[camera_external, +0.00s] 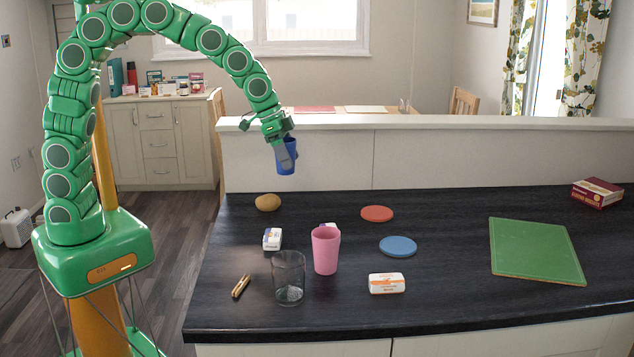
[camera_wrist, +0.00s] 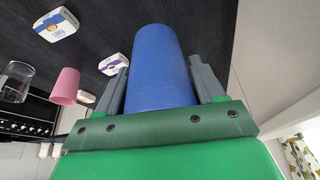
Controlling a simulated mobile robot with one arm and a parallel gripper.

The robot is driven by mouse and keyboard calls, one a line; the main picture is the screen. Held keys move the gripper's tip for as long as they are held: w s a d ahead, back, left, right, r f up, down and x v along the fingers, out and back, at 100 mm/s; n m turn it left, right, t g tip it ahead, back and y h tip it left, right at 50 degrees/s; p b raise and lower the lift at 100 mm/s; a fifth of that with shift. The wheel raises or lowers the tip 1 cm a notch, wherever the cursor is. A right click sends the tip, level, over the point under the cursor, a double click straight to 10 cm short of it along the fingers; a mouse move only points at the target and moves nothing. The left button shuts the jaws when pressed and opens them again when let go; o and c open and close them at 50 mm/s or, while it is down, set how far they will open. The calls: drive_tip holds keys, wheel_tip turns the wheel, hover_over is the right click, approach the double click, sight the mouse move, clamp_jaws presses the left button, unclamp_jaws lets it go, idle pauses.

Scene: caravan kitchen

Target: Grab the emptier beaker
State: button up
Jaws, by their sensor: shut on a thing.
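My gripper (camera_external: 283,150) is shut on a blue beaker (camera_external: 288,160) and holds it in the air above the back left of the dark counter. In the wrist view the blue beaker (camera_wrist: 160,70) sits between the two grey fingers of my gripper (camera_wrist: 160,88). A pink beaker (camera_external: 326,250) stands upright on the counter. A clear glass beaker (camera_external: 289,275) stands just left of it, with a little something at its bottom. The inside of the blue beaker and of the pink beaker is hidden.
The dark counter (camera_external: 450,215) also bears a potato (camera_external: 268,202), a red disc (camera_external: 377,213), a blue disc (camera_external: 398,246), small packets (camera_external: 387,283), a wooden peg (camera_external: 241,286), a green board (camera_external: 536,250) and a dark red box (camera_external: 597,193). A raised ledge (camera_external: 450,123) runs behind.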

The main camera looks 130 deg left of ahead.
drive_tip(key=shift+s+d+r, duration=0.35)
drive_tip(key=shift+s+d, duration=0.15)
drive_tip(key=shift+d, duration=0.05)
drive_tip(key=shift+s+d+r, duration=0.3)
drive_tip(key=shift+s+d, duration=0.15)
drive_tip(key=shift+d, duration=0.1)
